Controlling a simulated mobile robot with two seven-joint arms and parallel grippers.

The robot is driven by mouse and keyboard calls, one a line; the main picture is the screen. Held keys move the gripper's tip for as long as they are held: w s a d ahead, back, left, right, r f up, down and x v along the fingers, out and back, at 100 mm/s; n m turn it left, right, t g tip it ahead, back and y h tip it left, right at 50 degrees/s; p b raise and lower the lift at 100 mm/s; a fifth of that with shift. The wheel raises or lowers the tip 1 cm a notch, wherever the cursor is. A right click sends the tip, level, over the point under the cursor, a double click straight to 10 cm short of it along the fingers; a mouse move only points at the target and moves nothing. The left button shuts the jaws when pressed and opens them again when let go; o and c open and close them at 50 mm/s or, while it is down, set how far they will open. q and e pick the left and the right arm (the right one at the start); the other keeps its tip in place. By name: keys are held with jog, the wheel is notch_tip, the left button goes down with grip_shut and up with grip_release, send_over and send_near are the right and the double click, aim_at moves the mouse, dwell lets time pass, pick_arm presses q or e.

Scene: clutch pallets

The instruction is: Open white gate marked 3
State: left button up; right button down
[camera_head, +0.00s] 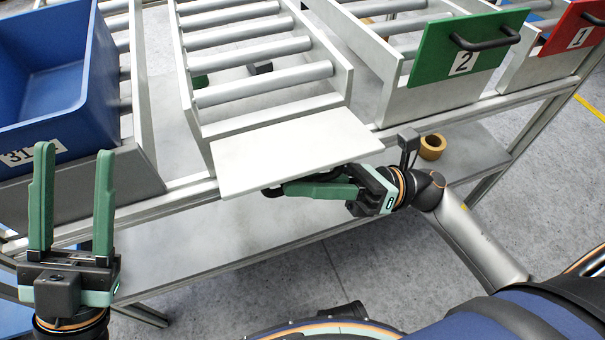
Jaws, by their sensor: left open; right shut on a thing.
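The white gate (297,150) is at the front end of the middle roller lane. It is folded down and outward, and its plain inner face points up. Its number and front face are turned away from view. My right gripper (283,188) is under the gate's front edge, shut on the gate's dark handle, which is mostly hidden below the panel. My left gripper (74,155) is open and empty, pointing up in front of the blue bin at the left.
A blue bin (70,130) marked 31 stands in the left lane. To the right are a shut green gate (430,68) marked 2 and a red gate (566,40) marked 1. A tape roll (432,147) lies on the lower shelf. The middle lane's visible rollers (262,88) are clear.

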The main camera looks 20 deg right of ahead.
jog(key=c, duration=0.9)
grip_release()
jog(key=v, duration=1.2)
jog(key=shift+d+f, duration=0.2)
jog(key=shift+d, duration=0.05)
